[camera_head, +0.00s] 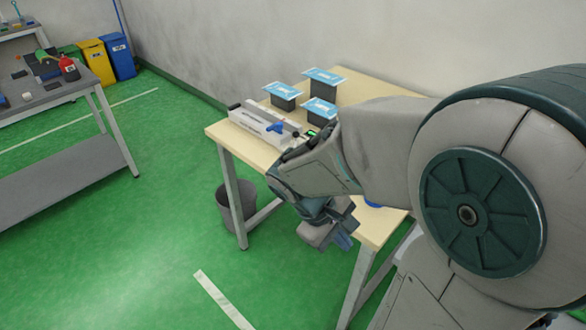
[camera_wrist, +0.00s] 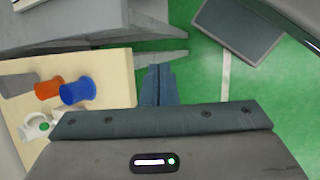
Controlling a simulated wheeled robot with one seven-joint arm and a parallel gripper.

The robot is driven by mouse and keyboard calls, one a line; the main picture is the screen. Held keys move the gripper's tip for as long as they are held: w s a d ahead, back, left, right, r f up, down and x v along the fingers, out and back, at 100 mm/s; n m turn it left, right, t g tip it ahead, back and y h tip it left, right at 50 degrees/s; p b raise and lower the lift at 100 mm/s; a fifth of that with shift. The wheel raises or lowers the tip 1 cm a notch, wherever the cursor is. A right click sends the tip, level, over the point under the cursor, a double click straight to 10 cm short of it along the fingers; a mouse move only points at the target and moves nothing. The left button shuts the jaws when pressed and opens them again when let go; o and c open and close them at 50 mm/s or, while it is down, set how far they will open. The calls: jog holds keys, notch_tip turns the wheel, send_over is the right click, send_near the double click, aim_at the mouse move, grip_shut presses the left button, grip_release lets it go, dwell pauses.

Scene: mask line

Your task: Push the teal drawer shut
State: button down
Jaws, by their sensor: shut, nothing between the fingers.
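I cannot make out the teal drawer for certain in either view. My gripper (camera_head: 343,240) hangs beside the front edge of the wooden table (camera_head: 222,131) in the head view, pointing down. In the wrist view its two blue-grey fingers (camera_wrist: 158,72) lie together, shut, with nothing between them. They are to the right of the table's edge, over the green floor. My arm hides much of the table's right part in the head view.
On the table are a blue spool (camera_wrist: 78,90), an orange spool (camera_wrist: 48,89), a white sealing machine (camera_head: 262,124) and several dark boxes with blue-and-white lids (camera_head: 322,104). A grey bin (camera_head: 236,212) stands below. A grey bench (camera_head: 62,92) is at left; green floor lies between.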

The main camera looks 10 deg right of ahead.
jog(key=w+a+f+n+t+h, duration=0.3)
jog(key=w+a+f+n+t, duration=0.3)
jog(key=n, duration=0.4)
jog(key=w+a+f+n+t+h, duration=0.4)
jog(key=w+a+n+t, duration=0.2)
jog(key=w+n+t, duration=0.3)
jog(key=w+d+n+g+p, duration=0.1)
jog(key=w+d+p, duration=0.1)
jog(key=w+d, duration=0.7)
jog(key=shift+w+d+f, duration=0.25)
jog(key=shift+f, duration=0.05)
jog(key=shift+w, duration=0.1)
